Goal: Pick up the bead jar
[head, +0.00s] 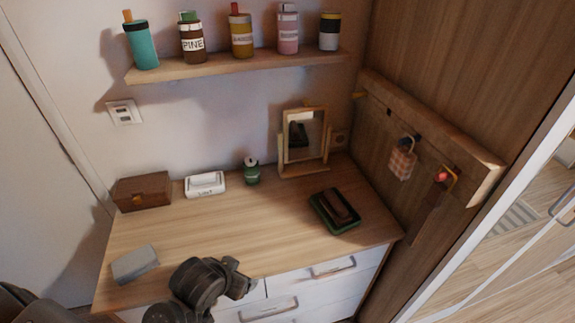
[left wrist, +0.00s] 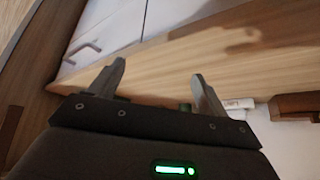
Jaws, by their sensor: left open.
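No jar is clearly marked as holding beads. A small green jar (head: 252,172) with a pale label and light lid stands upright on the dresser top, between a white box and the mirror. A bit of green, probably this jar, shows between my fingers in the left wrist view (left wrist: 185,107), mostly hidden. My left gripper (head: 236,276) is over the dresser's front edge, well short of the green jar. In the left wrist view its two fingers (left wrist: 158,75) are spread, with nothing held between them. My right gripper is not in view.
A brown box (head: 142,192), white box (head: 205,184), grey block (head: 135,263), mirror (head: 304,140) and dark green tray (head: 334,212) stand on the dresser (head: 230,235). Its middle is clear. Several bottles stand on a wall shelf (head: 235,65). A hook rail (head: 425,130) is at right.

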